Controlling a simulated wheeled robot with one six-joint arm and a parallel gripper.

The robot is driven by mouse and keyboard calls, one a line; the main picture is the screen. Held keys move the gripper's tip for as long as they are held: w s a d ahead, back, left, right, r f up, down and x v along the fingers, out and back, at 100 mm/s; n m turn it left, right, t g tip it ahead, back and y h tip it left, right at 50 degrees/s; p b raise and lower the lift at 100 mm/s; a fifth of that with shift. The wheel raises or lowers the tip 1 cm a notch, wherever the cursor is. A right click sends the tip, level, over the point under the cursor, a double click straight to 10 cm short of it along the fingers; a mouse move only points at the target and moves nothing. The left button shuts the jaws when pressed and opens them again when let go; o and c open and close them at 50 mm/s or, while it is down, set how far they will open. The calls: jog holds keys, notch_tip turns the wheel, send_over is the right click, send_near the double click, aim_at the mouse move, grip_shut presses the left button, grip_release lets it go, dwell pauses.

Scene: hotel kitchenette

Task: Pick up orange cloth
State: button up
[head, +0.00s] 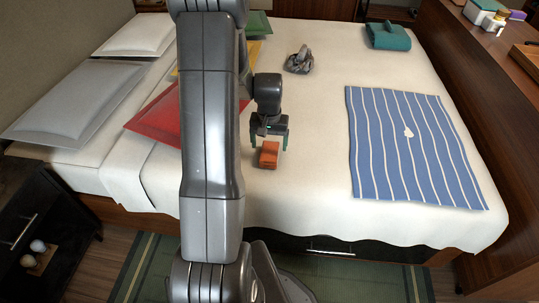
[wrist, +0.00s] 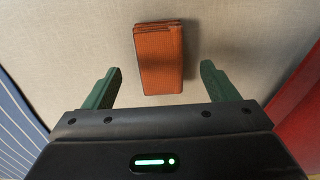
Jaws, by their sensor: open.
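The orange cloth (head: 268,155) is a small folded block lying on the white bed cover near the bed's front edge. It also shows in the wrist view (wrist: 160,60), at the top middle, with its folded layers at the far end. My gripper (head: 270,143) is above the cloth in the head view. In the wrist view its two green fingers (wrist: 160,82) are spread wide, one on each side of the cloth's near end. Nothing is between them but the cloth and bed cover, and no contact with the cloth shows.
A blue striped cloth (head: 385,140) lies right on the bed (head: 310,205). A red pillow (head: 160,115) is to the left, partly behind my arm. A grey crumpled item (head: 299,62) and a teal folded item (head: 387,37) lie farther back. The bed around the orange cloth is clear.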

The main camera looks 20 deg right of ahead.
aim_at(270, 151)
jog(key=f, duration=0.3)
jog(key=f+b, duration=0.1)
jog(key=f, duration=0.1)
jog(key=shift+w+d+f, duration=0.15)
jog(key=shift+w+d, duration=0.1)
jog(key=shift+w, duration=0.1)
jog(key=shift+c, duration=0.2)
jog(key=c, duration=1)
